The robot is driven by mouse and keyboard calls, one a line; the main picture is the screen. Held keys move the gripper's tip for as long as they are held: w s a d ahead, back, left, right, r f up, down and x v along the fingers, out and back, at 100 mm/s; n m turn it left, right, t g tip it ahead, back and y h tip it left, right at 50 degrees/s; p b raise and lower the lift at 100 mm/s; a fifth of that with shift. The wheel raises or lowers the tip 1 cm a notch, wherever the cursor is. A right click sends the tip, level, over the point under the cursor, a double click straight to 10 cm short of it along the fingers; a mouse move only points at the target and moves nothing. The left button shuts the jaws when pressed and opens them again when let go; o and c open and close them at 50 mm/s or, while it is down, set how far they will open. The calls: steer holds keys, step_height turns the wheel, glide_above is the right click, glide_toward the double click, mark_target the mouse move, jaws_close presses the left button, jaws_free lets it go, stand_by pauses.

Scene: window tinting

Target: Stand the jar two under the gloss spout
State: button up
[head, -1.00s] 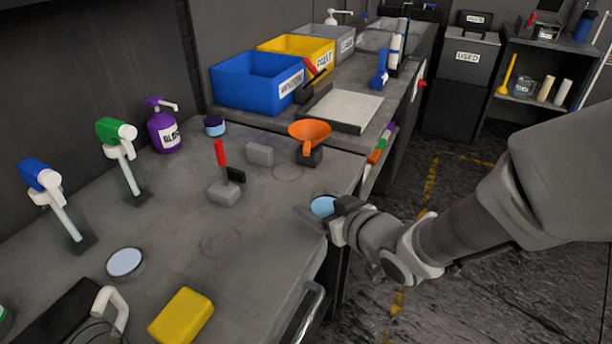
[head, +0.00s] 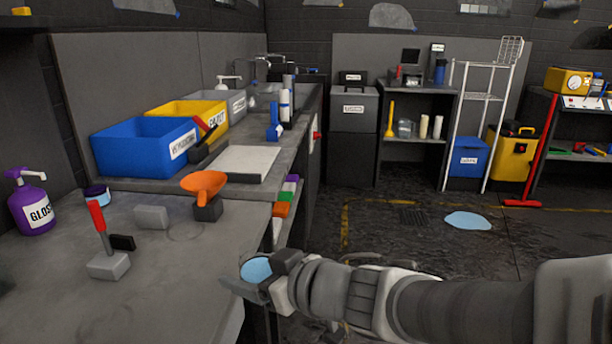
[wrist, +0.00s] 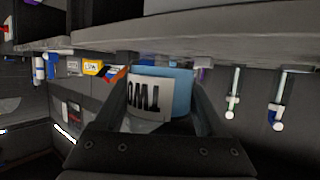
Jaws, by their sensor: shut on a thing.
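My gripper (head: 258,276) is shut on a light blue jar (head: 256,268), held at the right edge of the near bench (head: 150,300); its height over the bench is hard to tell. In the wrist view the jar (wrist: 181,88) sits between the fingers (wrist: 160,112), and its white label reads "TWO" upside down. A purple pump bottle (head: 34,208) labelled "GLOSS" stands on the bench at the far left, its white spout (head: 34,174) pointing right. The bench beneath the spout is partly visible.
Blue (head: 145,148) and yellow (head: 195,112) bins stand behind. The near bench middle is clear.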

steer(key=w+d+f+m+t+h, duration=0.1)
steer(key=w+d+m+t+h, duration=0.15)
steer(key=w+d, duration=0.4)
steer(key=w+d+f+m+t+h, duration=0.1)
steer(key=w+d+f+m+h, duration=0.15)
steer(key=w, duration=0.65)
steer(key=w+d+f+m+t+h, duration=0.1)
steer(key=w+d+f+m+h, duration=0.25)
steer(key=d, duration=0.35)
steer(key=w+d+f+m+t+h, duration=0.15)
steer(key=w+d, duration=0.25)
steer(key=d, duration=0.4)
step_height(320, 180, up, 23)
steer(key=p, duration=2.4)
steer(key=s+f, duration=0.6)
steer(key=f, duration=0.7)
steer(key=shift+f+g, duration=0.15)
steer(key=shift+g, duration=0.25)
steer(key=shift+s+a, duration=0.1)
